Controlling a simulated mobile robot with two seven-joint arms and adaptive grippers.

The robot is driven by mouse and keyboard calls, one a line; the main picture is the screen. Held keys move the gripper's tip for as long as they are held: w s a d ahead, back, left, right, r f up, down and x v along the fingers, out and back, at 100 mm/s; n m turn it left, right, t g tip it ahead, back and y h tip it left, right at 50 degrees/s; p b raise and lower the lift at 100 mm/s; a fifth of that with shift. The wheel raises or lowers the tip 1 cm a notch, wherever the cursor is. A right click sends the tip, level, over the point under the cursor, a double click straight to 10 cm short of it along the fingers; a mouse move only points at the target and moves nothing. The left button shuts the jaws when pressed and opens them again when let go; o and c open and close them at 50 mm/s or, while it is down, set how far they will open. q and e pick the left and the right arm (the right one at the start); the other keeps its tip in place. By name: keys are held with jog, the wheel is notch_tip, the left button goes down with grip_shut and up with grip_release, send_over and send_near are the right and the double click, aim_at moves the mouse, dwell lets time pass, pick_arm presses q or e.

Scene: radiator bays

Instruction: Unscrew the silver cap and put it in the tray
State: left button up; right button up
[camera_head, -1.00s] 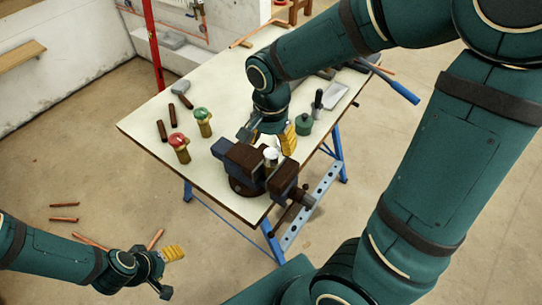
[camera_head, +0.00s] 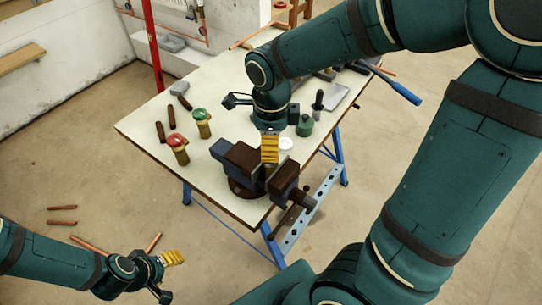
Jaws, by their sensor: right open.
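My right gripper (camera_head: 256,130) is open above the vise (camera_head: 240,162) on the workbench. Its yellow-padded finger stands in front of the vise jaws and hides the spot where the silver cap sat on a brass-coloured fitting; the cap is not clearly visible there. A small white round thing (camera_head: 286,143) shows just right of that finger; I cannot tell whether it is the cap. A flat grey tray-like thing (camera_head: 337,96) lies at the bench's right side. My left gripper (camera_head: 169,277) is open and empty, low at the left, away from the bench.
A red-topped fitting (camera_head: 178,148) and a green-topped one (camera_head: 202,123) stand on the bench (camera_head: 150,128), left of the vise. Dark cylinders lie nearby. A green pot (camera_head: 305,126) stands behind the vise. A blue-handled tool (camera_head: 403,93) overhangs the right edge. Copper pipes lie on the floor.

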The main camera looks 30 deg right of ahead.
jog(key=shift+f, duration=0.15)
jog(key=shift+f+b, duration=2.1)
jog(key=shift+f, duration=0.35)
jog(key=shift+r, duration=0.1)
grip_shut()
